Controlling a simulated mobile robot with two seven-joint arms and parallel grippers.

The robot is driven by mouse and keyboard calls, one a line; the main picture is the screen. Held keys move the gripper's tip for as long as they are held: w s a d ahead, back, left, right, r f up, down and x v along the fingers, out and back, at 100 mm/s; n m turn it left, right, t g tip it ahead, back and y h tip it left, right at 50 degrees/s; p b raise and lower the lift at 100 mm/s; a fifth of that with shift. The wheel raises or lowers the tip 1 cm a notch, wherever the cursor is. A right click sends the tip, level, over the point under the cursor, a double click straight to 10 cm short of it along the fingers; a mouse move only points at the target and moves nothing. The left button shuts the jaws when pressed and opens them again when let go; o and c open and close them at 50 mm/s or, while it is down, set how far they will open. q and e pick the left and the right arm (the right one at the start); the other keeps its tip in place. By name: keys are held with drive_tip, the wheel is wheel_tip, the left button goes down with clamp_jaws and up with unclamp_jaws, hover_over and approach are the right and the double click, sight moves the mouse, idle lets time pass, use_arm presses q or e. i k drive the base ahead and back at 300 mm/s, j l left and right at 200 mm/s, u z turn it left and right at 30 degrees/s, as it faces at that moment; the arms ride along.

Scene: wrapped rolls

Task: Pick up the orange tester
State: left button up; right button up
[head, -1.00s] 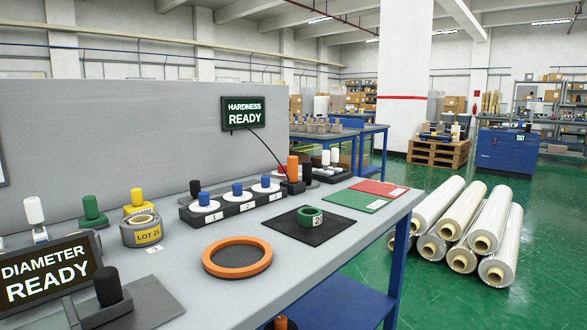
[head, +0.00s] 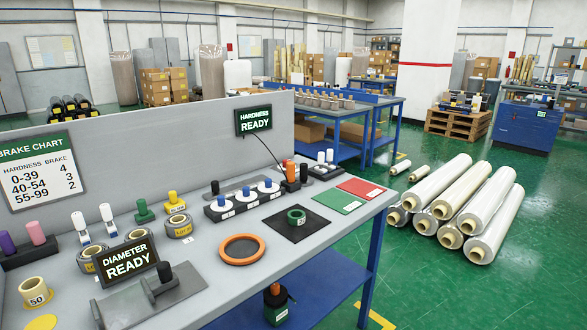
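The orange tester (head: 290,171) stands upright in a dark holder near the back of the grey bench, in the head view. A thin black cord runs from it up to the hardness display (head: 254,121), which reads READY. It is small at this distance, and its lower part is hidden in the holder. Neither of my grippers is in view.
Wrapped rolls (head: 490,209) lie on the floor at right.

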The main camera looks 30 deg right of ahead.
sight(290, 165)
drive_tip(key=i+l+u, duration=0.25)
drive_tip(key=l+u, duration=0.15)
drive_tip(key=l, duration=0.8)
drive_tip(key=l+u, duration=0.35)
drive_tip(key=l, duration=0.85)
